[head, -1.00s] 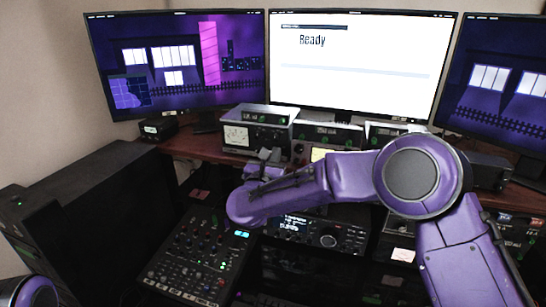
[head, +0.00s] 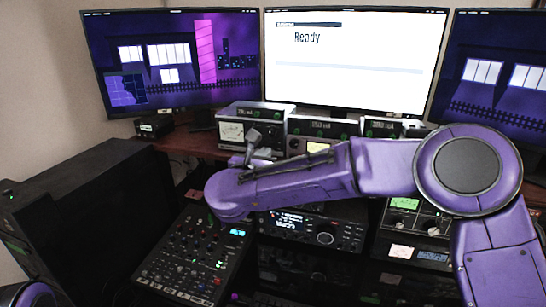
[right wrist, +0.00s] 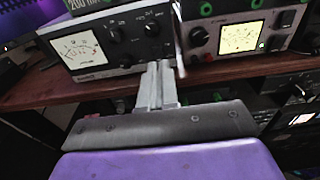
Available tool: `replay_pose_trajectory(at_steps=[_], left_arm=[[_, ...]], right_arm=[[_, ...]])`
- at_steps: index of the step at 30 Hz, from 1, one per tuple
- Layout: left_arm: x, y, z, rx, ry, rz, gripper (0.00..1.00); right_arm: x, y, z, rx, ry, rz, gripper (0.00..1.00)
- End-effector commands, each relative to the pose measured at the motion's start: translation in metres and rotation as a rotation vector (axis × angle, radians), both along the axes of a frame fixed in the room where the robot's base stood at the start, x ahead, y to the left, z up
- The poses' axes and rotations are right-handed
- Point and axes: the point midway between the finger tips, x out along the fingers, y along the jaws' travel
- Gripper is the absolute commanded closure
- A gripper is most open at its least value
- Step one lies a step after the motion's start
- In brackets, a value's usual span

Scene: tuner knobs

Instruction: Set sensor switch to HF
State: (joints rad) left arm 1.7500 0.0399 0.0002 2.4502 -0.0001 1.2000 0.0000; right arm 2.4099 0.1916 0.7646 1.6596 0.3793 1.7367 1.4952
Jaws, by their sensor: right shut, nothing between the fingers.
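A boxy meter unit (head: 233,131) with a white needle dial stands on the wooden shelf below the middle monitor. Contact cannot be judged. My left gripper is out of view.
A second meter unit (right wrist: 198,37) with a yellow-lit dial stands close on the right. The shelf edge (right wrist: 45,92) runs below the units. A mixer (head: 190,255) and a radio (head: 325,238) sit lower down. Monitors stand behind.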

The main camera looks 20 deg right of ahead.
Motion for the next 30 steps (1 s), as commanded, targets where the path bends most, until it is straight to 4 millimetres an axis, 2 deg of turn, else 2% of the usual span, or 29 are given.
replay_pose_trajectory(at_steps=[1, 9, 15, 23, 26, 30], left_arm=[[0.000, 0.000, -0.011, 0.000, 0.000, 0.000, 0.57], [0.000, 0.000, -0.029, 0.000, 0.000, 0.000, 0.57], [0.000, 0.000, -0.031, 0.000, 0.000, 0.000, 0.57], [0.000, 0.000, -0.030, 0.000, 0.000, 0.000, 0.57], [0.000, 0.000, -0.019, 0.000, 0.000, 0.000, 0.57], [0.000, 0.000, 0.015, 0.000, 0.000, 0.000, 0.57]], right_arm=[[-0.010, 0.008, -0.004, -0.001, -0.003, 0.004, 1.00], [-0.056, 0.037, 0.002, 0.000, -0.001, 0.001, 1.00], [-0.067, 0.043, 0.005, 0.000, 0.001, 0.000, 1.00], [-0.067, 0.044, 0.005, 0.000, 0.002, 0.000, 1.00], [-0.067, 0.044, 0.016, 0.000, 0.001, 0.000, 1.00], [-0.067, 0.044, 0.050, 0.001, 0.001, 0.000, 1.00]])
